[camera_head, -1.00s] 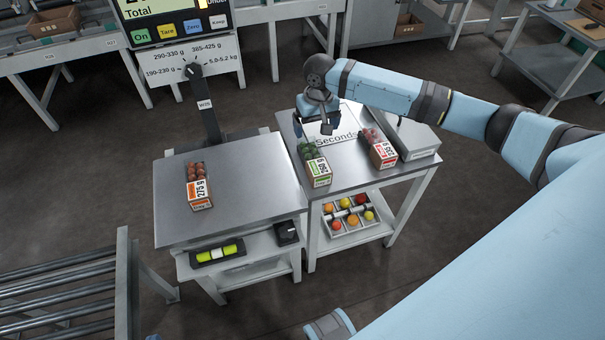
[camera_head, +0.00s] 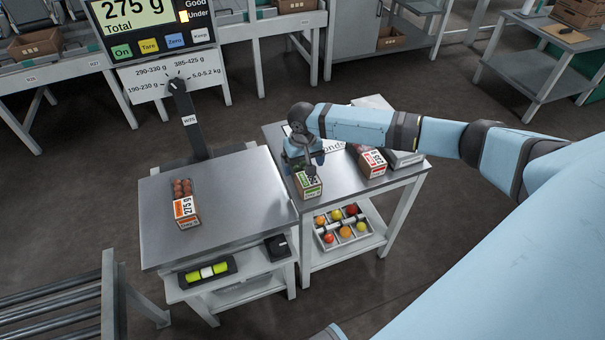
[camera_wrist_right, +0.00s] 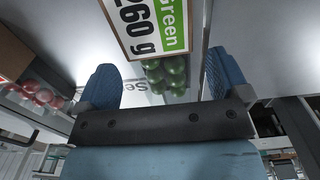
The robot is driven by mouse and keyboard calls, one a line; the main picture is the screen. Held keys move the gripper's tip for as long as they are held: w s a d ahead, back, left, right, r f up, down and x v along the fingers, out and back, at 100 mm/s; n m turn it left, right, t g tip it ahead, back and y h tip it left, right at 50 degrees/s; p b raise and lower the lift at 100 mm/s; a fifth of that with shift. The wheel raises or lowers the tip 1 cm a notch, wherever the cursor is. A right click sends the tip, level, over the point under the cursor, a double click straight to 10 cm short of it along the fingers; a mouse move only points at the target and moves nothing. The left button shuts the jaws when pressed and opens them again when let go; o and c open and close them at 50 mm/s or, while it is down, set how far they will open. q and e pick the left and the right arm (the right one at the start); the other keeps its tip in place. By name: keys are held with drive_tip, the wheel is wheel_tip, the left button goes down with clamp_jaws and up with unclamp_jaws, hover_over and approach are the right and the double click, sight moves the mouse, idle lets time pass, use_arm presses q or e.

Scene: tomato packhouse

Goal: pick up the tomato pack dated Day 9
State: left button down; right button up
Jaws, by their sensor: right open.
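A pack of green tomatoes with a green label (camera_head: 309,185) stands on the right-hand steel table. My right gripper (camera_head: 305,163) is open above and behind this pack. In the right wrist view the open jaws (camera_wrist_right: 162,75) lie to either side of the green tomatoes (camera_wrist_right: 168,76), and the label (camera_wrist_right: 150,25) reads "Green 260 g". A red-labelled pack (camera_head: 371,161) stands to its right. A pack of red tomatoes with an orange label (camera_head: 185,208) reads 275 g and sits on the scale plate (camera_head: 245,200). My left gripper is not in view.
The scale display (camera_head: 150,18) shows 275 g. A tray of loose coloured tomatoes (camera_head: 342,229) sits on the lower shelf. A roller rack (camera_head: 60,305) is at lower left.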

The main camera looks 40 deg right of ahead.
sight(302, 167)
wheel_tip(302, 167, down, 3)
drive_tip(key=shift+f, duration=0.1)
drive_tip(key=c, duration=1.2)
drive_tip(key=shift+o, duration=0.2)
